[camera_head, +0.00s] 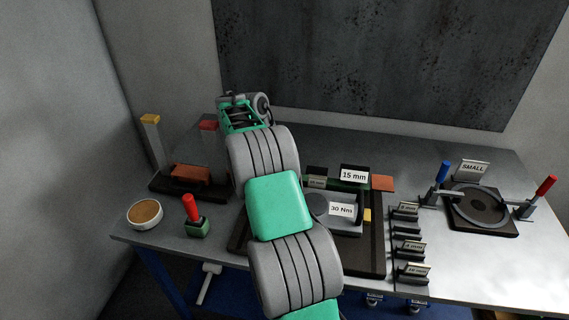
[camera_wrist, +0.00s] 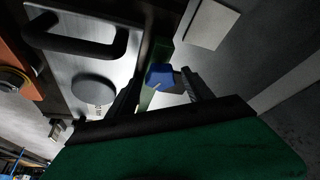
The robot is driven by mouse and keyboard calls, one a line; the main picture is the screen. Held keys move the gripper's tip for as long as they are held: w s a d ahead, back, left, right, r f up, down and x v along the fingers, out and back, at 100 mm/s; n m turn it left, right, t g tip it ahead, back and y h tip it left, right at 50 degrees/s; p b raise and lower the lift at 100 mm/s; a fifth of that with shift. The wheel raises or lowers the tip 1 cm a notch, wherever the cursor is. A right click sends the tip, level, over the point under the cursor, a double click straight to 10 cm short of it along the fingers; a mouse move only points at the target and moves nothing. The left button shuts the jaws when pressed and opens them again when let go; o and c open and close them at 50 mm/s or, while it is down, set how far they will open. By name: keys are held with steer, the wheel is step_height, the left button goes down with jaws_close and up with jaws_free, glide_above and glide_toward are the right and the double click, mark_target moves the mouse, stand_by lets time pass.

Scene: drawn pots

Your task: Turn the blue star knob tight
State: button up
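In the wrist view a small blue knob (camera_wrist: 159,75) sits on a green strip (camera_wrist: 163,52). It shows between the two dark fingers of my gripper (camera_wrist: 162,78). The fingers are apart, with a gap on both sides of the knob. I cannot tell how far below the fingertips it lies. In the head view my arm hides the knob. The end of my arm, with its green wrist part, is at the back of the bench, and I cannot make out the fingertips there.
In the wrist view a metal plate with a black handle (camera_wrist: 85,42) and a grey disc (camera_wrist: 93,90) lies left of the knob. In the head view a red-handled tool (camera_head: 190,210), a round dish (camera_head: 145,214) and a ring fixture (camera_head: 478,208) stand on the bench.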

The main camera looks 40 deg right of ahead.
steer(key=p+v, duration=0.1)
steer(key=v, duration=0.6)
steer(key=shift+a+r+p, duration=0.2)
steer(key=shift+r+p, duration=0.1)
steer(key=shift+r, duration=0.1)
